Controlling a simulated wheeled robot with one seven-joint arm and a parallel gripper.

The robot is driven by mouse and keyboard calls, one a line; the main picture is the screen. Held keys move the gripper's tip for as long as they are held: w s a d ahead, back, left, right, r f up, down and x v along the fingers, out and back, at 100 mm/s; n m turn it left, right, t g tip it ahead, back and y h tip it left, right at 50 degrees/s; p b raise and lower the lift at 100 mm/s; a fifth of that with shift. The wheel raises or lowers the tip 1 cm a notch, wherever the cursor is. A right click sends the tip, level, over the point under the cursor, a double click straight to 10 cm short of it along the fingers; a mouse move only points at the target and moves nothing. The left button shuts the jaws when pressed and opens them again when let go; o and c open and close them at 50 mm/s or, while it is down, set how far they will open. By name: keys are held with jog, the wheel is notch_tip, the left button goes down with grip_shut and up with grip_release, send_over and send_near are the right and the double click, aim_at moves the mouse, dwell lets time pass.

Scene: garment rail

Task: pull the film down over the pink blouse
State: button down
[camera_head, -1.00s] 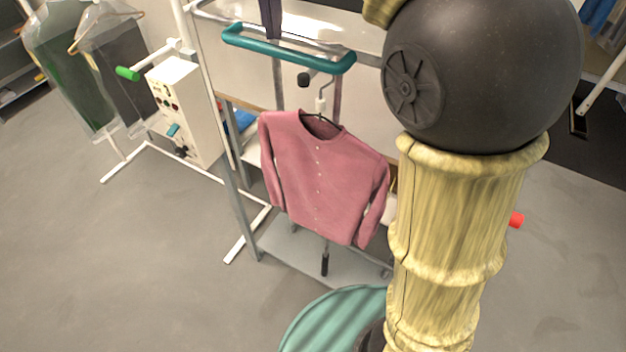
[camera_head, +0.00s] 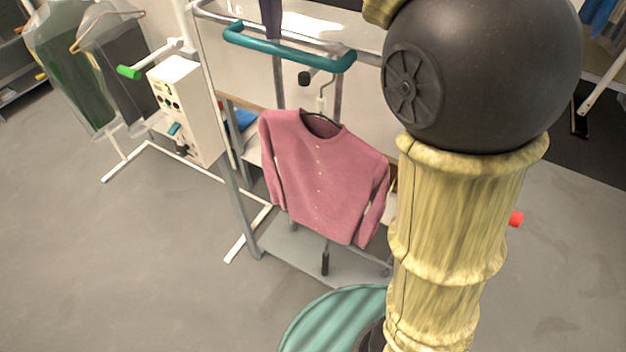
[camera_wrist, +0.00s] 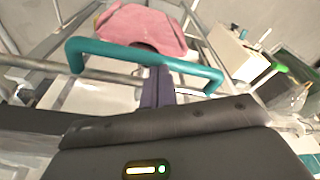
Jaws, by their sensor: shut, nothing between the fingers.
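The pink blouse (camera_head: 322,180) hangs buttoned on a hanger inside a grey metal frame, its front facing me. It also shows in the wrist view (camera_wrist: 150,24), beyond the bar. A teal U-shaped bar (camera_head: 290,50) lies across the frame above the blouse; it spans the wrist view (camera_wrist: 110,50). Glossy clear film (camera_head: 318,33) seems to show behind the bar, at the top of the frame; its edges are hard to tell. My gripper's dark fingers (camera_wrist: 158,72) are shut and empty at the middle of the bar; whether they touch it I cannot tell.
A white control box (camera_head: 188,105) with a green-ended lever (camera_head: 128,73) stands left of the frame. Film-covered garments (camera_head: 70,75) hang at the far left. A teal ribbed round surface (camera_head: 335,320) is at the bottom.

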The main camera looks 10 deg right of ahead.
dwell(0.3)
notch_tip(320, 180, down, 24)
jog(key=b, duration=1.8)
notch_tip(320, 180, down, 24)
jog(key=b, duration=1.7)
notch_tip(320, 180, down, 24)
jog(key=b, duration=1.5)
jog(key=shift+b, duration=0.35)
jog(key=shift+f, duration=0.15)
